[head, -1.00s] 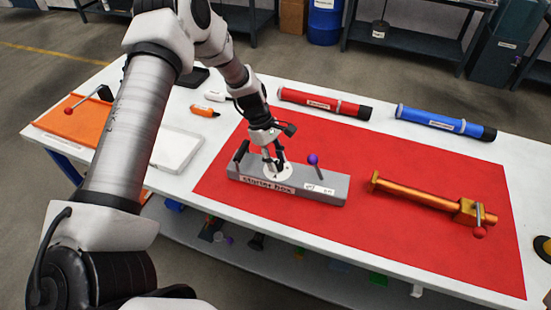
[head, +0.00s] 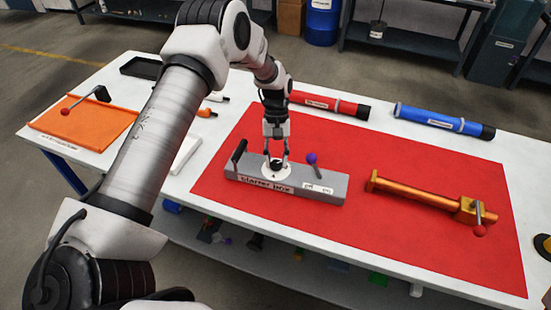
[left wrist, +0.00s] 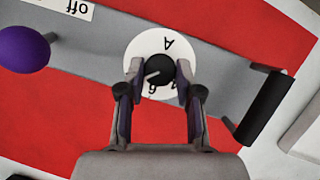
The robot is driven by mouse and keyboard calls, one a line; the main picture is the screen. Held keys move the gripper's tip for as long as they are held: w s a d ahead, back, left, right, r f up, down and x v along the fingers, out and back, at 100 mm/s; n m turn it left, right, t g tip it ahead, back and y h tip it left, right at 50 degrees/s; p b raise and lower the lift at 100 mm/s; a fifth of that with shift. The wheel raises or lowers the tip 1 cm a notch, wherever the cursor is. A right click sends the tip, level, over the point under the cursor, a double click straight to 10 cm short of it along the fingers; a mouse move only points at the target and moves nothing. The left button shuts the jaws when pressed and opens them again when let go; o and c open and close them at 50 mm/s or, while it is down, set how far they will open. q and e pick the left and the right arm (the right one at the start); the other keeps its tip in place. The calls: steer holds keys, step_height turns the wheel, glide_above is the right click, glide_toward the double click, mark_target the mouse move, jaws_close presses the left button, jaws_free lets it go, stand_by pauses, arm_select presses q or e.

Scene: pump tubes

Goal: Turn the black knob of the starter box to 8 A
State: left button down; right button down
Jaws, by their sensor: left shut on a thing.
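The grey starter box (head: 332,190) lies on the red mat, with its name label facing the front. A round white dial (head: 266,173) sits on its top; it also shows upside down in the left wrist view (left wrist: 141,47), with a letter A and partly hidden numbers. The black knob (left wrist: 160,68) stands at the dial's centre, with a pale pointer line towards the lower left there. My left gripper (head: 276,160) points straight down, its fingers shut on the black knob from both sides. I cannot read which number the pointer meets. My right gripper is out of view.
The box also carries a black handle (head: 238,151) at its left end and a purple-balled lever (head: 312,159) by an off label. Red (head: 330,104) and blue (head: 440,121) tubes lie behind. An orange pump part (head: 415,191) lies right. Red mat around the box is clear.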

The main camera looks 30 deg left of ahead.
arm_select(q)
steer(key=shift+w+d+m+y, duration=0.1)
steer(key=shift+m+y, duration=0.4)
steer(key=shift+m, duration=0.7)
steer(key=c, duration=0.8)
jaws_free()
steer(key=shift+g, duration=0.3)
steer(key=shift+o, duration=0.2)
steer(key=v, duration=1.2)
steer(key=shift+f, duration=0.1)
